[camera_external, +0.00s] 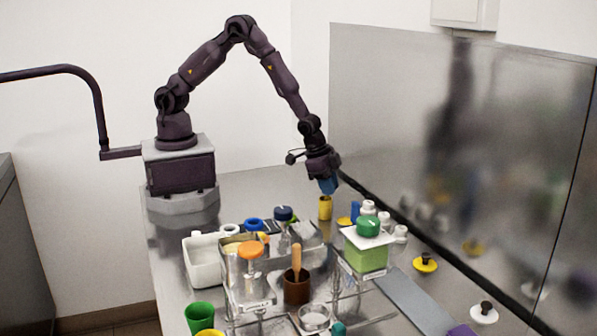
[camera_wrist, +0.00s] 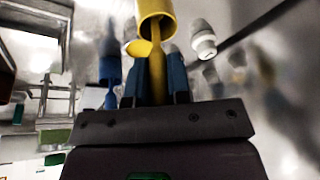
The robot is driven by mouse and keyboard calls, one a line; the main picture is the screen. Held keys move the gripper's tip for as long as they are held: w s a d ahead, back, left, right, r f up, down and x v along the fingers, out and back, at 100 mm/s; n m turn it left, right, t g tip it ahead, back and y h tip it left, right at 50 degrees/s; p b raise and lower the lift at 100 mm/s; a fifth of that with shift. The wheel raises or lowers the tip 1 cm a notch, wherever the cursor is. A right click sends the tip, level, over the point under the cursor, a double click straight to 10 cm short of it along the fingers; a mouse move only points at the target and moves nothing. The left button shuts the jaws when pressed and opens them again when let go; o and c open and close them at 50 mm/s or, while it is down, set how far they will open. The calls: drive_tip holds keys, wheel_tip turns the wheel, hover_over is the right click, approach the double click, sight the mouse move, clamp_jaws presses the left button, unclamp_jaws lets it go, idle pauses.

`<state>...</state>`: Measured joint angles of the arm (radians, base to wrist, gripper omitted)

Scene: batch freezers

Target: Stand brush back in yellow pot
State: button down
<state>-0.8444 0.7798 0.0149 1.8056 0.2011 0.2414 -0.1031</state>
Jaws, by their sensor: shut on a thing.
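The yellow pot (camera_external: 325,208) stands upright on the steel counter, right below my gripper (camera_external: 328,188). It also shows at the top of the wrist view (camera_wrist: 155,12), with its mouth towards me. My gripper's blue fingers (camera_wrist: 156,85) are shut on the yellow brush (camera_wrist: 157,78). The brush points away from the fingers towards the pot, and its far end overlaps the pot's mouth. I cannot tell how deep it sits. In the external view the brush is hidden by the fingers and the pot.
A blue pot (camera_wrist: 110,70) stands close beside the yellow pot. White-capped bottles (camera_external: 368,207) and a green container (camera_external: 365,252) with a green knob stand nearby. A steel wall (camera_external: 420,130) rises behind. A brown cup (camera_external: 297,289) holding a wooden handle stands nearer the front.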

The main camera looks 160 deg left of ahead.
drive_tip(key=shift+f, duration=0.2)
drive_tip(key=c, duration=0.5)
unclamp_jaws()
drive_tip(key=shift+r, duration=3.55)
drive_tip(key=s+d+r+m+t+h, duration=0.1)
drive_tip(key=s+d+r+m, duration=0.2)
drive_tip(key=d, duration=0.9)
drive_tip(key=s+d+r+m+t+h, duration=0.1)
drive_tip(key=s+d+r+m, duration=0.2)
drive_tip(key=d+r, duration=0.7)
drive_tip(key=s+d+r+m+t+h, duration=0.1)
drive_tip(key=s+d+r, duration=0.3)
drive_tip(key=d, duration=1)
wheel_tip(320, 180, up, 3)
drive_tip(key=shift+r+m+t, duration=0.1)
drive_tip(key=shift+m+t, duration=0.2)
drive_tip(key=shift+m, duration=0.6)
